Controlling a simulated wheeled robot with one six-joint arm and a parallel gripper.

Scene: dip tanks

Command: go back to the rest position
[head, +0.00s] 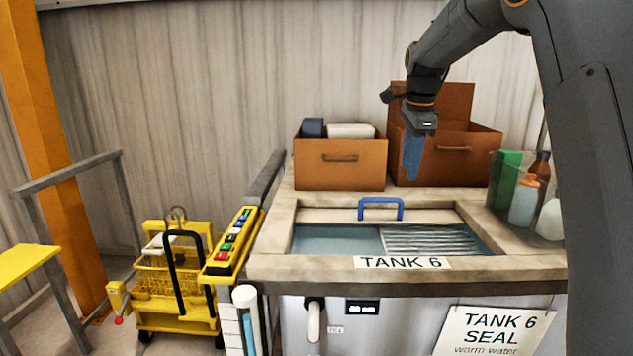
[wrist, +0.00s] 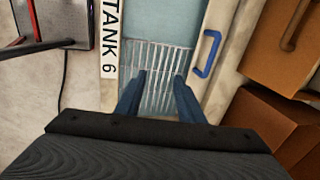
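My gripper (head: 412,157) hangs from my arm above the back right part of tank 6, in front of an open brown box. In the wrist view, its two blue fingers (wrist: 160,97) are apart with nothing between them. Below them are the tank's water (wrist: 150,22) and a metal grating (wrist: 155,62). The gripper is above the tank and touches nothing that I can see.
Tank 6 (head: 275,268) has a blue handle (head: 381,204) at its back edge. Two brown boxes (head: 340,176) (head: 480,142) stand behind it. Bottles (head: 523,203) stand at the right. A yellow cart (head: 175,300), button panel (head: 228,246) and grey railing (head: 75,172) are at the left.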

